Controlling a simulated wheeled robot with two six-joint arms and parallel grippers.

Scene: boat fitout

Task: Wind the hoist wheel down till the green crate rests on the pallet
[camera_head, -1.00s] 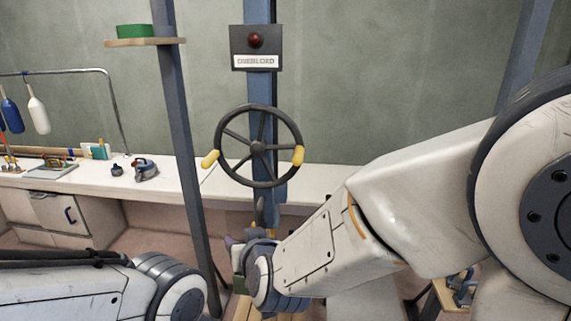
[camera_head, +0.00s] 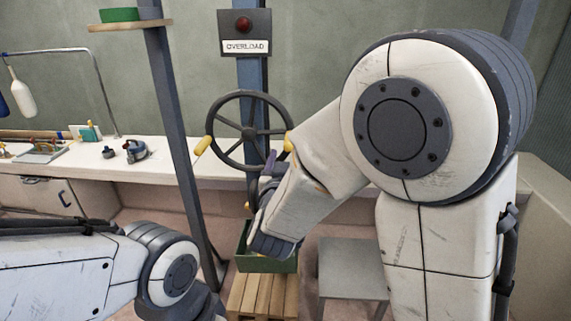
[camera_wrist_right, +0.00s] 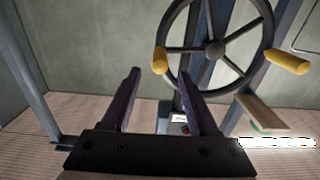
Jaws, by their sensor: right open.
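The dark hoist wheel (camera_head: 249,131) is on a blue post, with a yellow handle at its left (camera_head: 203,145) and right (camera_head: 289,141). My right gripper (camera_head: 262,170) is just in front of the wheel's lower right rim. In the right wrist view my right gripper (camera_wrist_right: 160,75) is open and empty, with a yellow handle (camera_wrist_right: 160,61) beyond and between its fingertips. The green crate (camera_head: 283,265) is low behind my right arm, partly hidden. The wooden pallet (camera_head: 262,296) is under it; I cannot tell whether they touch. My left gripper is out of view.
An overload box (camera_head: 244,33) with a dark red lamp is above the wheel. A slanted blue-grey post (camera_head: 176,130) stands left of it. A white bench (camera_head: 75,165) runs along the wall. A grey stool or table (camera_head: 352,268) is right of the pallet.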

